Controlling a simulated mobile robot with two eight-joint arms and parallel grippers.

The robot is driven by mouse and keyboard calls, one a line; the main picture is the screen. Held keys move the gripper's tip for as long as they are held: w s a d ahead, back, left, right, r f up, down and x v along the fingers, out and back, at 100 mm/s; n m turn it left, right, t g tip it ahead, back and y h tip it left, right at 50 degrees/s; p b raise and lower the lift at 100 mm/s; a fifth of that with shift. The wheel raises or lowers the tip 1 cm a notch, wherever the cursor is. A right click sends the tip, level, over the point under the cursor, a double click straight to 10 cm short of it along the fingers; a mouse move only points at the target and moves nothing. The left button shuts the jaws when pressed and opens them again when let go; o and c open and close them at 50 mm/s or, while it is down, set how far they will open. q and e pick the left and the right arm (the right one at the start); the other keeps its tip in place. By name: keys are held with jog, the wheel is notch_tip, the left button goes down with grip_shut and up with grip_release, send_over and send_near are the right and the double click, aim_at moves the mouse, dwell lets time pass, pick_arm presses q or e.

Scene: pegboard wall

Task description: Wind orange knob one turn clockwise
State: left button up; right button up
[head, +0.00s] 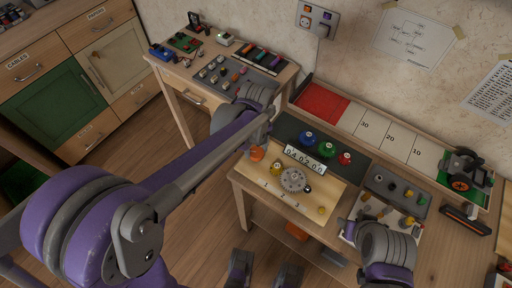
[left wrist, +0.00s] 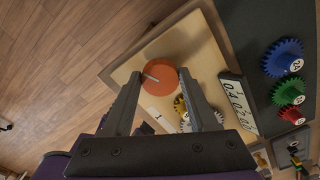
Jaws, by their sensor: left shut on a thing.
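In the head view the left gripper (head: 262,143) reaches the knob from above.
Next to the knob are a yellow gear (head: 277,168), a silver gear (head: 294,179) and a number counter (head: 304,159). Blue (head: 326,150), green (head: 308,137) and red (head: 345,158) gears sit on a dark panel behind. A control panel (head: 395,192) is to the right.

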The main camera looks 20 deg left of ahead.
aim_at(256, 151)
pick_arm(q)
jog(key=o, duration=1.4)
notch_tip(256, 151, up, 11)
jog(key=shift+f+p, duration=0.1)
jog(key=shift+p, duration=0.55)
